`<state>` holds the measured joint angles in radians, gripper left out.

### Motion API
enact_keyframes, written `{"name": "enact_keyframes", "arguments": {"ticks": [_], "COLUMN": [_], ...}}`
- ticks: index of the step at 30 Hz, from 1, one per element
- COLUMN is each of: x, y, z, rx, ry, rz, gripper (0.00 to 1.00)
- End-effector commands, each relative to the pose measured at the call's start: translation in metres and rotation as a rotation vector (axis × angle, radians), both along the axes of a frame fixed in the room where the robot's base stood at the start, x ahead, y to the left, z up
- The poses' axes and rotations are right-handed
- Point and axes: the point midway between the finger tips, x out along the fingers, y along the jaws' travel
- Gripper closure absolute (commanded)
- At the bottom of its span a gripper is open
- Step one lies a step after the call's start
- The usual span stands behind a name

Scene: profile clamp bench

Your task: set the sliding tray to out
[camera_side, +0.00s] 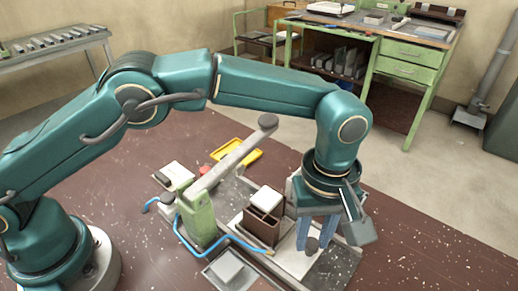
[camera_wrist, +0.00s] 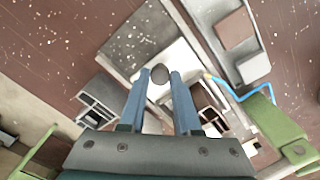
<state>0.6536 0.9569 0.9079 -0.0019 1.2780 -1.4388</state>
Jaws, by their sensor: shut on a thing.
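The sliding tray (camera_side: 287,259) is a pale flat plate on a speckled grey base, at the lower middle of the side view. In the wrist view its pale surface (camera_wrist: 186,58) lies just beyond my fingertips. A dark round knob (camera_side: 312,244) sits at the tray and also shows in the wrist view (camera_wrist: 160,74). My gripper (camera_side: 314,238) points down with its blue fingers on either side of this knob and is shut on it. The wrist view shows the fingertips (camera_wrist: 159,76) close against it. The join between knob and tray is partly hidden by the fingers.
A brown box (camera_side: 262,228) with a pale block stands left of my fingers. A green clamp (camera_side: 199,218) with a long raised lever (camera_side: 233,160) stands farther left, with a blue hose (camera_side: 184,238). A grey tray (camera_side: 213,272) with a block lies in front.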

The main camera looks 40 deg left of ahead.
Motion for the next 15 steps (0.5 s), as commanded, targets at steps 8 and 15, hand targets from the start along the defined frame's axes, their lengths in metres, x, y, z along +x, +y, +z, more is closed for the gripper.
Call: {"name": "enact_keyframes", "arguments": {"ticks": [8, 15], "x": [0.0, -0.0002], "y": [-0.0051, -0.0047], "z": [0.0007, 0.0005], "rx": [-0.001, -0.001], "ry": [-0.004, -0.004], "rz": [0.0, -0.001], "gripper": [1.0, 0.38]}}
